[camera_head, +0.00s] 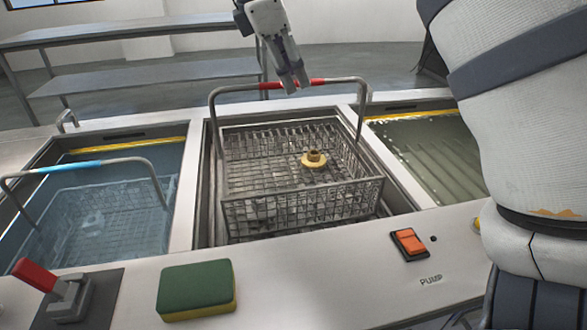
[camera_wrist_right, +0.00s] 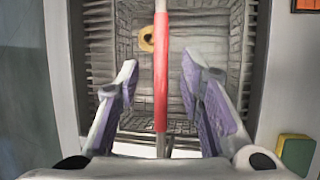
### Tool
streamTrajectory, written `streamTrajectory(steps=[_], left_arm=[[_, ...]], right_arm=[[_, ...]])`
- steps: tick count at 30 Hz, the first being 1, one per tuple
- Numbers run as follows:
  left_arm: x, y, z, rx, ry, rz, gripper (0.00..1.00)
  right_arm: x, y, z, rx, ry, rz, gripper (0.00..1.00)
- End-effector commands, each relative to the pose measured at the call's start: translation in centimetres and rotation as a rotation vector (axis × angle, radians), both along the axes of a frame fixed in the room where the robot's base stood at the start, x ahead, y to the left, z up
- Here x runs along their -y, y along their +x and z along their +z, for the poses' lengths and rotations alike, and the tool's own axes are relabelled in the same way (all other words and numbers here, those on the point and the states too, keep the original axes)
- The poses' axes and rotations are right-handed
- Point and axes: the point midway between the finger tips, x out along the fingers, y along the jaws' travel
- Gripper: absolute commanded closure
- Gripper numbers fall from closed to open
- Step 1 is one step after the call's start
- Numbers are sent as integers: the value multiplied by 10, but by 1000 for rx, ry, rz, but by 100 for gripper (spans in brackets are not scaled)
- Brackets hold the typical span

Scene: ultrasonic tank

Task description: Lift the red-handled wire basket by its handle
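The wire basket (camera_head: 300,205) sits in the middle tank, with its handle (camera_head: 213,120) standing up over it. The red grip (camera_head: 275,86) is at the middle of the handle's top bar. A brass-coloured flanged part (camera_head: 314,159) lies in the basket. My right gripper (camera_head: 293,82) is at the red grip. In the right wrist view, its two fingers (camera_wrist_right: 160,65) are apart, with the red grip (camera_wrist_right: 161,95) between them and a gap on each side. My left gripper is not in view.
A basket with a blue-marked handle (camera_head: 88,164) stands in the left tank. The right tank (camera_head: 430,150) holds murky liquid. A green and yellow sponge (camera_head: 196,288), a red lever (camera_head: 36,276) and an orange pump switch (camera_head: 409,241) are on the front counter.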

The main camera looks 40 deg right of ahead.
Motion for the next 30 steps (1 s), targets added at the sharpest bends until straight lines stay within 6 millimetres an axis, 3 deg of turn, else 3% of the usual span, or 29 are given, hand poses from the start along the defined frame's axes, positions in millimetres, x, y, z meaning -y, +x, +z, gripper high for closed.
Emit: streamTrajectory(steps=[7, 30], left_arm=[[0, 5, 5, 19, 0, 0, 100], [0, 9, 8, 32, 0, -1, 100]], right_arm=[[10, -2, -29, 5, 0, 0, 65], [10, -2, -35, 5, 0, 0, 65]])
